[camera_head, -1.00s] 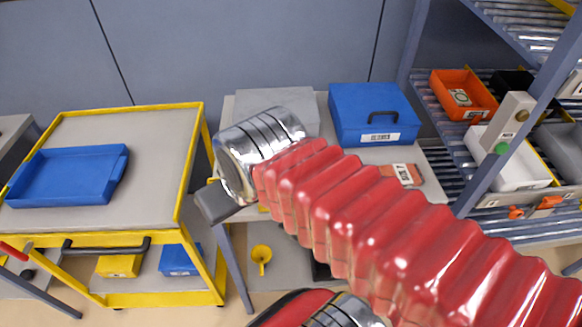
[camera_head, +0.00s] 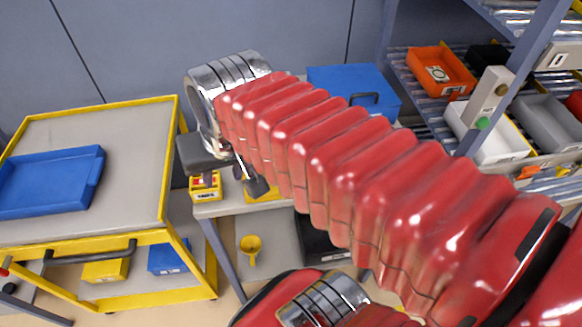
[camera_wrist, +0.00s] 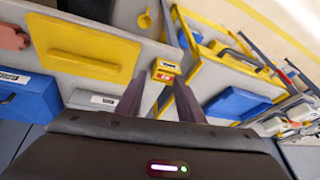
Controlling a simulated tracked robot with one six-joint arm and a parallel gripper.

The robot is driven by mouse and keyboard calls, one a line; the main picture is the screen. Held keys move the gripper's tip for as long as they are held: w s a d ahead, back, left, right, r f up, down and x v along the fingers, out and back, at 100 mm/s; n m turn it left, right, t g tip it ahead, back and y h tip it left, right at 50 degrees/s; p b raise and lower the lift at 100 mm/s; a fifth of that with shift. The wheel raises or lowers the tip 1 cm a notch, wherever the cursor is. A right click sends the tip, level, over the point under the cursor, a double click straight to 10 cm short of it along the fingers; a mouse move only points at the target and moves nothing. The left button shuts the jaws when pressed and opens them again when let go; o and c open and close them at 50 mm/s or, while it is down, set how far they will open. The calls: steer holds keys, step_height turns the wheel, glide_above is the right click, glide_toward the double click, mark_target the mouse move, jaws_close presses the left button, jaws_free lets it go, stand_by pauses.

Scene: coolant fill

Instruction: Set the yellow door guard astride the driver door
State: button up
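A flat yellow panel with a darker edge (camera_wrist: 85,48), possibly the door guard, lies on the grey bench in the wrist view. In the head view only a small yellow piece (camera_head: 262,194) shows beside my gripper, the rest hidden by my arm. My gripper (camera_head: 232,184) is over the bench's left end, pointing down. In the wrist view my gripper (camera_wrist: 158,98) has its two dark fingers apart with nothing between them; the panel is to their left. I see no driver door in these frames.
A small yellow bin (camera_head: 206,187) is at the bench's left corner. A blue case (camera_head: 360,88) stands at the bench's back. A yellow-edged cart (camera_head: 120,150) with a blue tray (camera_head: 50,182) is at left. A shelf rack with bins (camera_head: 440,72) is at right. A yellow funnel (camera_head: 250,247) is below.

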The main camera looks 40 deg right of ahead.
steer(key=w+d+m+g, duration=0.1)
steer(key=d+m+g, duration=0.1)
steer(key=d+m, duration=0.8)
steer(key=w+d+r+m+g, duration=0.1)
steer(key=w+d+m+g, duration=0.1)
steer(key=d+m, duration=0.8)
steer(key=shift+m+g, duration=0.3)
step_height(320, 180, down, 8)
steer(key=shift+f, duration=0.25)
steer(key=shift+s+f, duration=0.2)
steer(key=shift+f, duration=2.4)
